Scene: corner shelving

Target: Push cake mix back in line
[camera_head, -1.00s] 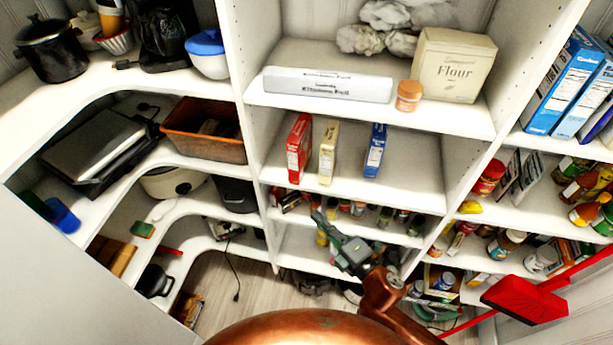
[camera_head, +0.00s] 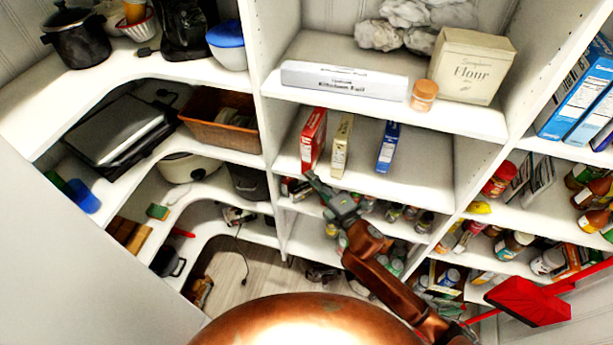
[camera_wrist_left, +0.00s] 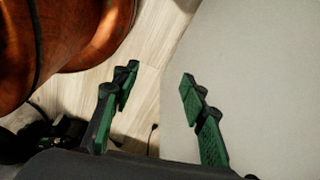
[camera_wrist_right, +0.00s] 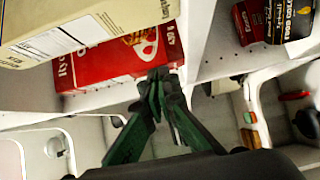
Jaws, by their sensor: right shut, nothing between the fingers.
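Three upright boxes stand on the middle shelf: a red one (camera_head: 313,138), a cream one (camera_head: 341,145) and a blue one (camera_head: 386,147). I cannot read which is the cake mix. My right gripper (camera_head: 309,176) is shut and empty, at the shelf front just below the red box. In the right wrist view its closed tips (camera_wrist_right: 157,76) overlap the lower edge of the red box (camera_wrist_right: 115,65); contact is unclear. The cream box (camera_wrist_right: 75,25) is at the upper left there. My left gripper (camera_wrist_left: 160,75) is open and empty, near a pale panel.
The middle shelf (camera_head: 428,178) has free room right of the blue box. Above it are a kitchen foil box (camera_head: 345,80), an orange-lidded jar (camera_head: 423,95) and a flour bag (camera_head: 473,67). Jars crowd the shelves below.

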